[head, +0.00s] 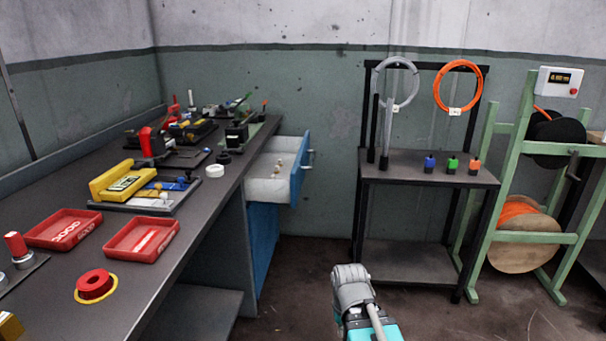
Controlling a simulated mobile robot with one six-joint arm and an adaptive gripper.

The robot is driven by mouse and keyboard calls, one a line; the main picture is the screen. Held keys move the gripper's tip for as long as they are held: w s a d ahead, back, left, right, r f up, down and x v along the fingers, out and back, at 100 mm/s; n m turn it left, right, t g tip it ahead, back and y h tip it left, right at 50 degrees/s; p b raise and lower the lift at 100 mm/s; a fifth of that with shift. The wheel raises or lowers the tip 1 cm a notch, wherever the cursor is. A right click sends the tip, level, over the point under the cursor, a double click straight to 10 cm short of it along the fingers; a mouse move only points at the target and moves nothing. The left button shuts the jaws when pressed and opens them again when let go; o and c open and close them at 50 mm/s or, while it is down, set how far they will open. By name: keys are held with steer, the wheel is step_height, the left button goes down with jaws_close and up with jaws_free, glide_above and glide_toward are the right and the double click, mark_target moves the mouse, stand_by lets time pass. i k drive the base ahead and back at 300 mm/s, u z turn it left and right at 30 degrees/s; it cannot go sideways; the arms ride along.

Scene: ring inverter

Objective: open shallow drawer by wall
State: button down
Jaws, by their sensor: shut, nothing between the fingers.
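The shallow drawer (297,178) sticks out from the far end of the workbench, near the back wall. It is pulled out, with its blue front standing clear of the bench side. Its pale inside shows, with a few small light items in it. A metal handle (309,160) is on its front, and nothing touches it. Part of my arm, grey and teal, shows at the bottom centre, well below and to the right of the drawer. My gripper's fingers do not show in the head view.
A blue cabinet front (262,240) is under the drawer. A black rack (430,175) and green spool stand (510,160) are on the right. Floor between bench and rack is clear.

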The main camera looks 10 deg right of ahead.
mark_target(294, 153)
steer(key=z, duration=0.2)
steer(key=i, duration=0.85)
steer(key=u, duration=0.35)
